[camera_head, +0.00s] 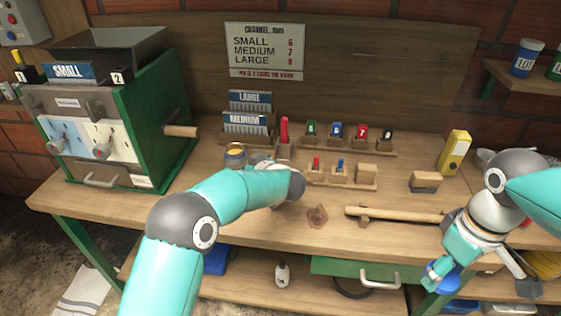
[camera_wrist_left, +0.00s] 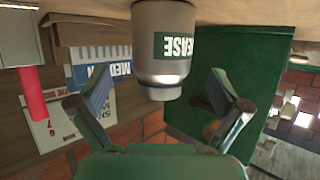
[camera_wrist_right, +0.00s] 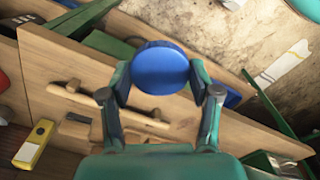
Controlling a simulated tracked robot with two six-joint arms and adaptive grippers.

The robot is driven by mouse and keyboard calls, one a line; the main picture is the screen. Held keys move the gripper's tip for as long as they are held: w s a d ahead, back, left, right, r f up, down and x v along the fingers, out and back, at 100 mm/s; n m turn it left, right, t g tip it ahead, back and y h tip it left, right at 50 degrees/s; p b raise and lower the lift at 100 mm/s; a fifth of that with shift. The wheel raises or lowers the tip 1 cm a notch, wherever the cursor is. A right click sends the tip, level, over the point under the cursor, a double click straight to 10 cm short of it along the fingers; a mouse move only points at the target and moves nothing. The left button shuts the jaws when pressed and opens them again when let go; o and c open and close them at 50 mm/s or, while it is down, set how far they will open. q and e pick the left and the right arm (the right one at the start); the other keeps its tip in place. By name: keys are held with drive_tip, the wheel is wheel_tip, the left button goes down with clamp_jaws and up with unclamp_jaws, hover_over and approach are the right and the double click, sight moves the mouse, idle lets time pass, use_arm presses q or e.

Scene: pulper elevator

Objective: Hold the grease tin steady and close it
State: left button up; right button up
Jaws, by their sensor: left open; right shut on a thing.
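The grease tin (camera_head: 235,158) stands on the bench beside the green machine, open at the top with yellow grease showing. In the left wrist view the grey tin (camera_wrist_left: 163,40) carries a green GREASE label. My left gripper (camera_wrist_left: 157,90) is open, its fingers on either side of the tin's line with gaps showing; in the head view it is mostly hidden by my wrist. My right gripper (camera_head: 438,274) is shut on a round blue lid (camera_wrist_right: 160,67), held in front of the bench's right part, well away from the tin. The lid also shows in the head view (camera_head: 446,283).
The green machine (camera_head: 160,110) with its crank handle stands left of the tin. Racks with small coloured pieces (camera_head: 340,175) stand right of it. A wooden rod (camera_head: 395,214), a rust-coloured piece (camera_head: 317,216), a block (camera_head: 425,181) and a yellow box (camera_head: 454,152) occupy the bench's right half.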

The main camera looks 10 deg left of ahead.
use_arm(q)
drive_tip(key=shift+r+p+x, duration=0.15)
drive_tip(key=shift+p+x, duration=0.15)
drive_tip(key=shift+x, duration=1)
drive_tip(key=shift+r+p+x, duration=0.1)
drive_tip(key=shift+p+x, duration=0.2)
drive_tip(key=shift+x, duration=1.05)
use_arm(e)
drive_tip(key=shift+r, duration=0.6)
use_arm(q)
drive_tip(key=shift+a, duration=0.15)
drive_tip(key=shift+r, duration=0.1)
drive_tip(key=c, duration=1.5)
